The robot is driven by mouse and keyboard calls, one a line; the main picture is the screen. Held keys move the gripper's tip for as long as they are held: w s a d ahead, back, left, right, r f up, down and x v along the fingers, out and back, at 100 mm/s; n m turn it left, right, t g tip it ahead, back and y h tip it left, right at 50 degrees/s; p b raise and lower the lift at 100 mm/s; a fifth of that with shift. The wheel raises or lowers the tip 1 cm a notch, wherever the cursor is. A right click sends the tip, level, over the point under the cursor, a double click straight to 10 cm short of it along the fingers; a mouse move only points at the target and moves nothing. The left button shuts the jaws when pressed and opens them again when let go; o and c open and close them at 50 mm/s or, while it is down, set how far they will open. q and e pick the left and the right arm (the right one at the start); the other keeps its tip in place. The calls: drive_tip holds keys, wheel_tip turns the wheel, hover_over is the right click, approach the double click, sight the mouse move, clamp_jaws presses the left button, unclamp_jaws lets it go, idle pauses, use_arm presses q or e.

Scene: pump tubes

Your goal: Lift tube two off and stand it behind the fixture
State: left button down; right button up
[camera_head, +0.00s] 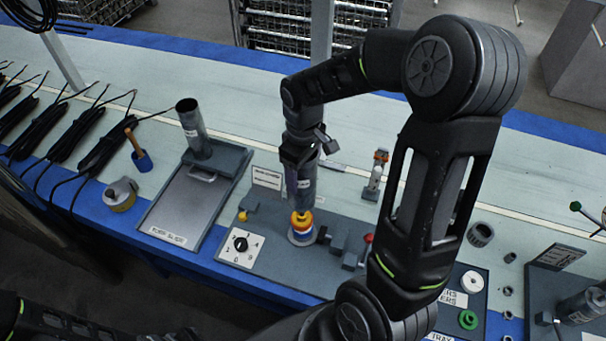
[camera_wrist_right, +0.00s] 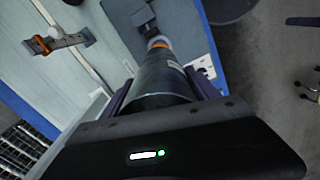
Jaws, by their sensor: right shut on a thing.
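A dark grey metal tube (camera_head: 302,187) with a pale label stands upright over the fixture's coloured post (camera_head: 301,224), which has yellow, orange and blue rings. The rings show below the tube's lower end; I cannot tell if the tube still touches the post. My right gripper (camera_head: 300,158) is shut on the tube's upper part. In the right wrist view the tube (camera_wrist_right: 160,76) runs away between the fingers, with an orange ring at its far end. The fixture (camera_head: 270,222) is a grey plate with a numbered dial (camera_head: 240,243). My left gripper is out of view.
Another tube (camera_head: 191,120) stands at the back of a grey tray (camera_head: 187,205) on the left. A small orange-topped device (camera_head: 376,174) stands right of the held tube. Behind the fixture the pale bench (camera_head: 235,105) is largely clear. A parts tray (camera_head: 468,300) lies front right.

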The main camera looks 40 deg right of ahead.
drive_tip(key=shift+r, duration=0.8)
drive_tip(key=shift+w, duration=0.1)
